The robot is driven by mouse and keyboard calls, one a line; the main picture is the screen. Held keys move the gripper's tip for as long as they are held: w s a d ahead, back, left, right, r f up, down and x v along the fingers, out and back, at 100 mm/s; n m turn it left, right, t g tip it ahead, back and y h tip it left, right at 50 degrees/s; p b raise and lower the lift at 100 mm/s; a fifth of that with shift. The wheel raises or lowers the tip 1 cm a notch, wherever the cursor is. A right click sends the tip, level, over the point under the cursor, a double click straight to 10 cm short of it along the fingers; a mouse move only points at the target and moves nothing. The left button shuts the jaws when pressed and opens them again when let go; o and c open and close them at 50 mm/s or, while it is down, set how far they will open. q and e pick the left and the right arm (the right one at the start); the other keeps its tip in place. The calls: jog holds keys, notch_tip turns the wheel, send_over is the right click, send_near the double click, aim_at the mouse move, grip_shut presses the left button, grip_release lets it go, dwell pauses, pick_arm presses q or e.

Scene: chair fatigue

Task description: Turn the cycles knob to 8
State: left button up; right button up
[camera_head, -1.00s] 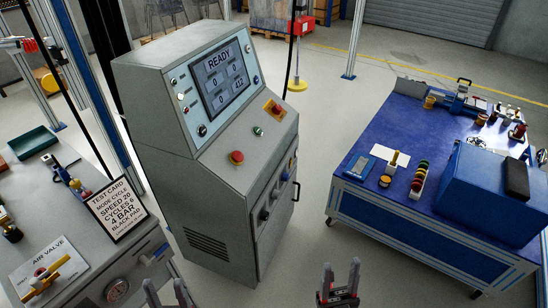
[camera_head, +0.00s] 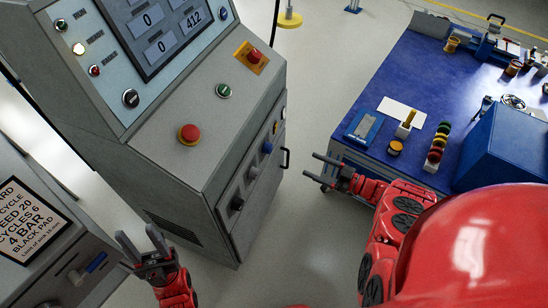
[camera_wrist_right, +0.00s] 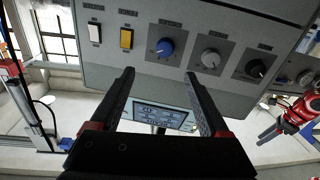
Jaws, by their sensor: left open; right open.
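The grey console carries a row of knobs on its front panel: a blue knob (camera_head: 267,147), a grey knob (camera_head: 253,172) and a black knob (camera_head: 238,203). The right wrist view also shows the blue knob (camera_wrist_right: 165,47), grey knob (camera_wrist_right: 211,58) and black knob (camera_wrist_right: 257,68). Their labels are too small to read, so I cannot tell which is cycles. My right gripper (camera_head: 312,167) is open and empty, apart from the panel, pointing toward it. In its wrist view its fingers (camera_wrist_right: 159,75) lie below the knobs. My left gripper (camera_head: 137,234) is open and empty, left of the console's lower front.
A red button (camera_head: 189,134) and a green button (camera_head: 223,90) sit on the console's slope. The blue table (camera_head: 352,153) stands right of my right gripper.

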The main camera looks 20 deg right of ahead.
jog(key=s+d+m, duration=0.1)
jog(key=b, duration=0.1)
send_near(271, 150)
jog(key=shift+m, duration=0.3)
jog(key=x, duration=0.8)
jog(key=shift+w+a+f, duration=0.1)
jog(key=shift+w+a, duration=0.15)
jog(key=shift+a, duration=0.05)
grip_shut()
